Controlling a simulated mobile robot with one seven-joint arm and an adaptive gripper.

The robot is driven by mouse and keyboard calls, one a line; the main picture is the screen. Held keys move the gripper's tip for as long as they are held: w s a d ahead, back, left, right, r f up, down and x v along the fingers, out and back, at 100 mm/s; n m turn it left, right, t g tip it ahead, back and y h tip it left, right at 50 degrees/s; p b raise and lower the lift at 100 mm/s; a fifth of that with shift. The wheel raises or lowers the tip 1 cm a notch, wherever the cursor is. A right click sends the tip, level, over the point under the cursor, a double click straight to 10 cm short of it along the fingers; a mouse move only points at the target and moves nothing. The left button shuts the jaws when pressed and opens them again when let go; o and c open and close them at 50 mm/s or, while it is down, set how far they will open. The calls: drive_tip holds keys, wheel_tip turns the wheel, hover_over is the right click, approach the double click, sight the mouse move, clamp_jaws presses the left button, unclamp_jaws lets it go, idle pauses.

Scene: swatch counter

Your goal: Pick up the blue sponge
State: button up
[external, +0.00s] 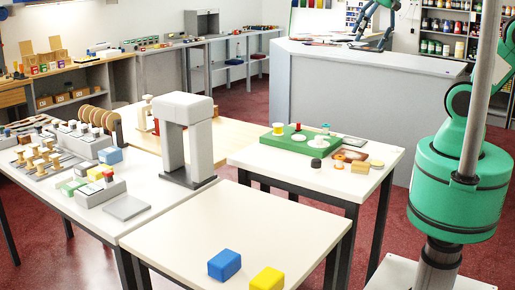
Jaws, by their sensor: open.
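A blue block (224,265), which looks like the blue sponge, lies on the bare near table (240,215), close to its front edge. A yellow block (267,280) lies just to its right, apart from it and cut by the bottom of the picture. A smaller light-blue block (110,155) sits on the left table among other items. My teal arm shows at the right edge, right of the tables. My gripper is out of the picture, so its place relative to the blue block cannot be seen.
A grey arch-shaped stand (184,135) rises on the left table (135,232), behind the near table. A green tray (300,138) with several small items stands on the right table (255,160). The near table is clear behind the blue and yellow blocks.

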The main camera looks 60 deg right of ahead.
drive_tip(key=w+a+g+y+b, duration=0.1)
drive_tip(key=w+a+g, duration=0.2)
drive_tip(key=w+a, duration=1.1)
drive_tip(key=w+a+f+g, duration=0.1)
drive_tip(key=w+a+f, duration=0.15)
drive_tip(key=a, duration=0.45)
drive_tip(key=w+a+f+g+b, duration=0.1)
drive_tip(key=w+a+f, duration=0.15)
drive_tip(key=a, duration=0.45)
drive_tip(key=w+a+f, duration=0.2)
drive_tip(key=a+f, duration=0.1)
drive_tip(key=a, duration=0.5)
drive_tip(key=s+a+f+g+b, duration=0.1)
drive_tip(key=a+f, duration=0.5)
drive_tip(key=a, duration=0.4)
drive_tip(key=a+f+g, duration=0.2)
drive_tip(key=a+f, duration=0.5)
drive_tip(key=a, duration=0.2)
drive_tip(key=g+h+b, duration=0.1)
drive_tip(key=h, duration=0.1)
approach(220, 256)
drive_tip(key=v, duration=0.4)
drive_tip(key=shift+w+f, duration=0.1)
drive_tip(key=shift+w, duration=0.15)
drive_tip(key=shift+d, duration=0.1)
drive_tip(key=shift+b+x, duration=1.05)
drive_tip(key=shift+x, duration=3.25)
drive_tip(key=shift+s, duration=0.1)
